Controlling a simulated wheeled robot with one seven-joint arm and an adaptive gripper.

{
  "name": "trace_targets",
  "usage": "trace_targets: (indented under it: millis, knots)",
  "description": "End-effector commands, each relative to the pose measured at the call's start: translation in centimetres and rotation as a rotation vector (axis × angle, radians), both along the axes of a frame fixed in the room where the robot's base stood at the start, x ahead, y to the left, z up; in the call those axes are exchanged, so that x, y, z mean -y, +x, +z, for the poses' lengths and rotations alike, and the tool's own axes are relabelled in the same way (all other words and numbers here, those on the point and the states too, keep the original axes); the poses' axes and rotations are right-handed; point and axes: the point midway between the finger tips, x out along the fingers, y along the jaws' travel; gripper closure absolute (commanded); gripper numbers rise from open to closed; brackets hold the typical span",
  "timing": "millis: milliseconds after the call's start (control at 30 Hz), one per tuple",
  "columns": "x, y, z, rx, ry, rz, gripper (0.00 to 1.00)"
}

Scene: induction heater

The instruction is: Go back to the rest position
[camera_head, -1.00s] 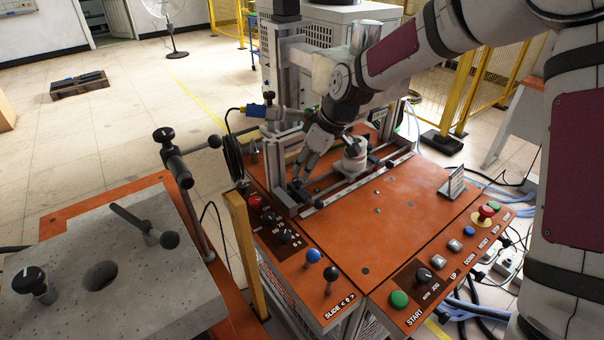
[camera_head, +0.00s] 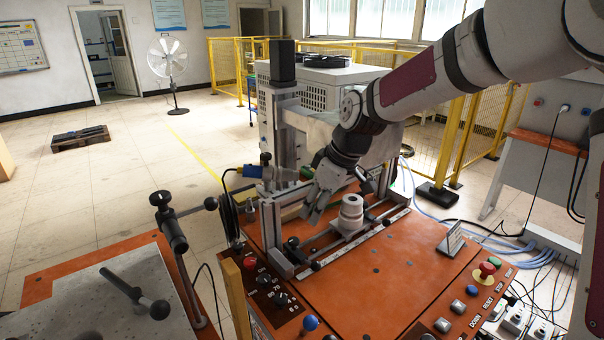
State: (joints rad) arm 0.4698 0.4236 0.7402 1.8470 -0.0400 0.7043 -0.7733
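My gripper (camera_head: 311,214) is at the end of my arm, which reaches in from the upper right. It hangs above the slide rails of the induction heater (camera_head: 360,285), tilted down to the left. Its fingers look spread apart and hold nothing that I can see. A pale grey stepped cylindrical part (camera_head: 350,213) stands upright on the slide, just right of the fingers and apart from them. The back of the slide is partly hidden by my gripper.
The heater's grey column (camera_head: 283,130) stands close behind and left of my gripper. A small sign plate (camera_head: 451,240) and a red stop button (camera_head: 487,269) are at the right. A grey-topped table (camera_head: 100,300) is front left. Yellow fencing (camera_head: 440,150) stands behind.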

Motion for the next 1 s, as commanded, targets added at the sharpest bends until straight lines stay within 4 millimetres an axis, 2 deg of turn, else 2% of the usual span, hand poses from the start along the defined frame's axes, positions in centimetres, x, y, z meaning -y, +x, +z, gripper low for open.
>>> trace_targets:
  millis: [300, 600, 800, 1000]
  knots:
    - [3.8, -7.6, 4.3, 0.000, -0.174, -0.222, 0.66]
    - [8.0, -16.2, 8.6, 0.039, -0.216, -0.519, 0.66]
    - [10.2, -22.4, 10.2, 0.066, -0.162, -0.718, 0.66]
    - [11.7, -27.8, 10.3, 0.073, -0.059, -0.885, 0.66]
